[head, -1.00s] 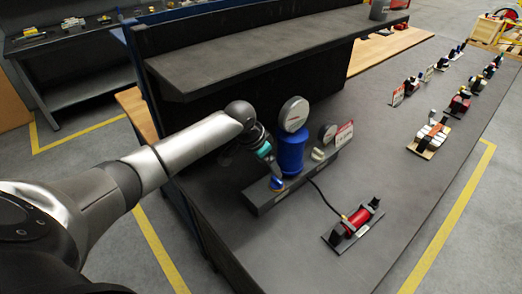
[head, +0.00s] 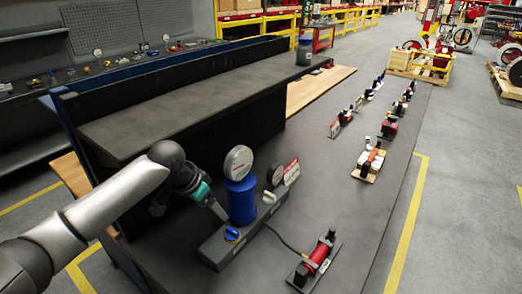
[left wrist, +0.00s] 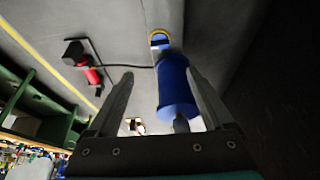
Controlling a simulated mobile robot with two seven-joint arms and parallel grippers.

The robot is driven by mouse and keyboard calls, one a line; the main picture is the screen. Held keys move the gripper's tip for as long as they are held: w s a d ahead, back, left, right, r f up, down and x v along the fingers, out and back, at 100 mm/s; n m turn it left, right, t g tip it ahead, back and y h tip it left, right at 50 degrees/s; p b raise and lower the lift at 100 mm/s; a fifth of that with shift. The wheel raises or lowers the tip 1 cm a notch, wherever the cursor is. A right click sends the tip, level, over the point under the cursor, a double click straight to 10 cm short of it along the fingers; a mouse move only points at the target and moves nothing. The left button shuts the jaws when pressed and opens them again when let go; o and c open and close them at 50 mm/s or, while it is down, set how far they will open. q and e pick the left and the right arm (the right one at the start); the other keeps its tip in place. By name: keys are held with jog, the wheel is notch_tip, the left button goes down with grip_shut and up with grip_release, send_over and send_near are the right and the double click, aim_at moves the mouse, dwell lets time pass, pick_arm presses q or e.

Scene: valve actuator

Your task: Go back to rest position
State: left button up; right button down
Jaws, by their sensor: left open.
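My left gripper (head: 217,209) is open and empty, just left of the blue cylinder (head: 241,204) on the dark valve block (head: 213,252). In the left wrist view its two fingers (left wrist: 159,76) are spread, with the blue cylinder (left wrist: 174,88) showing between them. A round gauge (head: 238,163) tops the cylinder. A small blue knob with a yellow ring (head: 232,234) sits in front of it on the block, and the knob also shows in the left wrist view (left wrist: 159,39). The fingers look apart from the knob. My right gripper is not in view.
A smaller gauge (head: 275,175) and a red-white sign (head: 292,172) stand behind the cylinder. A red cylinder unit (head: 318,258) lies to the right, joined by a cable. A raised dark shelf (head: 190,105) runs behind my left arm. Several more units line the bench further back.

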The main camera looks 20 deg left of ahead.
pick_arm(q)
jog(key=s+d+f+m, duration=0.1)
jog(key=s+d+f, duration=0.7)
jog(key=s+d, duration=0.4)
jog(key=s+r+n+y, duration=0.1)
jog(key=s+n, duration=0.2)
jog(key=s, duration=1.1)
notch_tip(320, 180, down, 30)
jog(key=s+g+b, duration=0.2)
jog(key=b, duration=0.7)
jog(key=s+a+f+b, duration=0.1)
jog(key=s+f+b, duration=0.3)
jog(key=s+f, duration=0.4)
jog(key=s+a+f+g+b, duration=0.1)
jog(key=s+f+b, duration=0.3)
jog(key=f, duration=1.1)
jog(key=s+a, duration=0.1)
jog(key=s, duration=0.2)
jog(key=shift+s+a+y, duration=0.2)
jog(key=shift+s+y, duration=0.1)
jog(key=shift+s, duration=0.1)
